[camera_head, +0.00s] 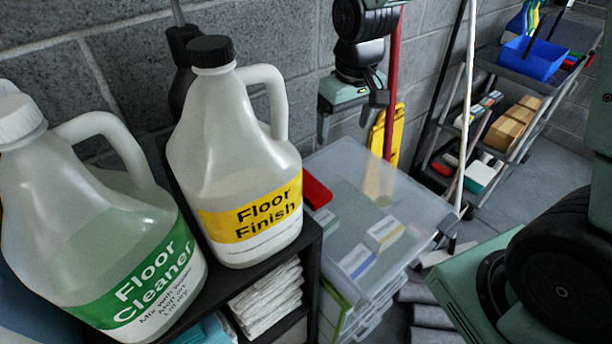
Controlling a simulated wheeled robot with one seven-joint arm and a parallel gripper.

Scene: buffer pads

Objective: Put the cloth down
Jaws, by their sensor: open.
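My gripper (347,130) is at upper middle, pointing down above a clear plastic drawer unit (340,175). Its two fingers are apart and I see nothing between them. A stack of folded white cloths (268,300) lies in the black shelf below the jugs. Part of a teal folded cloth (208,331) shows left of them at the bottom edge. A flat red item (316,192) is at the left corner of the drawer unit's top; I cannot tell whether it is a cloth. Which cloth the task means is unclear.
A Floor Finish jug (235,165) and a Floor Cleaner jug (110,240) stand on the black shelf (308,250) at left. A grey cart (520,75) with a blue bin (533,57) stands at back right. Upright poles (470,90) stand between. Some floor (550,180) is clear.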

